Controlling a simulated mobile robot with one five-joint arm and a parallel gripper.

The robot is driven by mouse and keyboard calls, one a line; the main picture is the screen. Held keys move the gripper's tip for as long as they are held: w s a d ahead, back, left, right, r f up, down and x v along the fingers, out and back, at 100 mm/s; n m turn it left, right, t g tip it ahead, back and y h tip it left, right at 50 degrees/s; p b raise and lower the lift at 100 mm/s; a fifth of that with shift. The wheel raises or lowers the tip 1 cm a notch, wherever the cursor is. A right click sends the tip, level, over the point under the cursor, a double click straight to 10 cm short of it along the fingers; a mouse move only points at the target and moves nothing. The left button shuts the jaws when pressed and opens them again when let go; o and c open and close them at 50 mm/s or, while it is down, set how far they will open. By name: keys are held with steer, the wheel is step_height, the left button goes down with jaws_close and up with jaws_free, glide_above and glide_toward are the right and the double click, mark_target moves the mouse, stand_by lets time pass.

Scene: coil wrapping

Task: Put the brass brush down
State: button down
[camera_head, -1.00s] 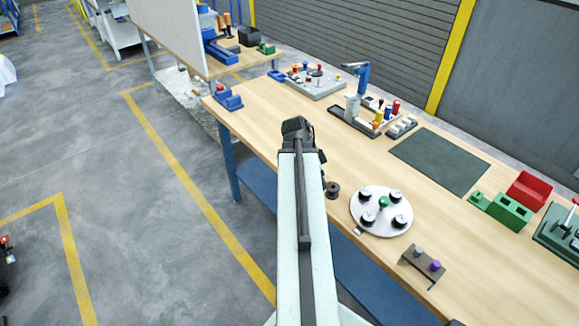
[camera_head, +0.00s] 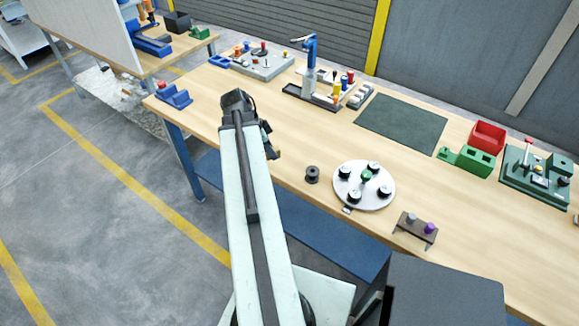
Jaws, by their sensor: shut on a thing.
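My arm reaches from the bottom of the head view out over the wooden workbench (camera_head: 300,135). My gripper (camera_head: 270,145) is at its far end, above the bench's near left part, largely hidden by the arm's end. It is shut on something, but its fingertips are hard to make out. I cannot make out the brass brush; what is in the jaws is hidden or too small to see.
A black spool (camera_head: 312,174) and a round white plate with black knobs (camera_head: 350,200) stand right of my gripper. Behind are a blue block (camera_head: 174,95), a blue-armed stand (camera_head: 309,60) and a dark green mat (camera_head: 400,124). Green blocks (camera_head: 472,159) and a red bin (camera_head: 487,138) stand at right.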

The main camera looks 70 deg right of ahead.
steer(key=r+m, duration=0.1)
steer(key=m, duration=0.1)
glide_above(295, 168)
steer(key=w, duration=0.1)
steer(key=shift+y, duration=0.3)
steer(key=f+b, duration=0.6)
steer(key=a+f+b, duration=0.1)
steer(key=f+b, duration=0.2)
steer(key=f, duration=0.1)
steer(key=shift+w+b, duration=0.1)
steer(key=shift+b, duration=0.2)
steer(key=shift+r, duration=0.2)
steer(key=shift+f, duration=0.2)
steer(key=c, duration=1.2)
jaws_free()
steer(key=shift+o, duration=0.2)
